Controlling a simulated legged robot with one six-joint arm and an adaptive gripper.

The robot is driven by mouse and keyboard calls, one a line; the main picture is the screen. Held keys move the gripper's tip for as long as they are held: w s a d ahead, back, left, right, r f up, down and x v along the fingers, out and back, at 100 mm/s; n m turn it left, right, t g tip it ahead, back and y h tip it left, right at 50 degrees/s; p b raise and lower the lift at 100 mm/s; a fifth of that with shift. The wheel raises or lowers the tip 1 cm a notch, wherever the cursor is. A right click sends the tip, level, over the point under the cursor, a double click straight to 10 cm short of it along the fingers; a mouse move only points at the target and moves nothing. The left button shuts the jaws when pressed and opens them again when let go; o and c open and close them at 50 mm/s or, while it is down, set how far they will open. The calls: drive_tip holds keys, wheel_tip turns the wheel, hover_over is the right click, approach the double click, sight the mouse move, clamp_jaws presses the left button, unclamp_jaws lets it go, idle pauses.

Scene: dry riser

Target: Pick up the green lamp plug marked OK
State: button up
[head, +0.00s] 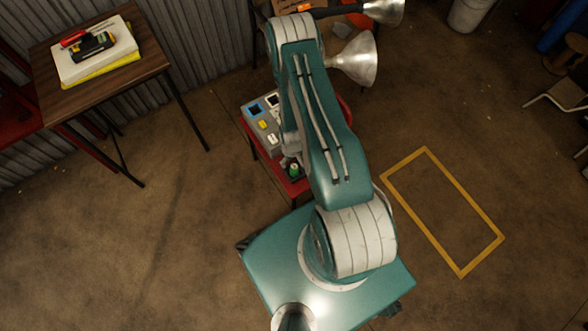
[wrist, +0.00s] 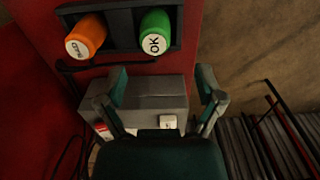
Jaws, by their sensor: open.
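The green lamp plug (wrist: 156,32) shows at the top of the wrist view, its white end face marked OK. It sits in the right part of a dark holder (wrist: 121,30). An orange plug (wrist: 87,36) with a white marked end sits in the left part; its lettering is too small to read surely. My gripper (wrist: 161,76) is open and empty, its two fingers spread below the green plug in the picture and apart from it. In the head view a small green thing (head: 294,168) shows beside my arm, perhaps this plug; my gripper is hard to make out there.
A grey box (wrist: 150,95) lies beyond my fingers, and a dark cable runs under the holder. In the head view, a red table (head: 291,187) bears a grey panel (head: 257,113). A wooden table (head: 48,96) stands left. A yellow floor frame (head: 443,214) is right.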

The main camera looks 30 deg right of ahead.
sight(294, 166)
drive_tip(key=f, duration=0.4)
drive_tip(key=shift+s+d+f, duration=0.2)
drive_tip(key=shift+s+d, duration=0.1)
drive_tip(key=shift+d, duration=0.05)
drive_tip(key=shift+f, duration=0.35)
drive_tip(key=shift+a, duration=0.1)
clamp_jaws()
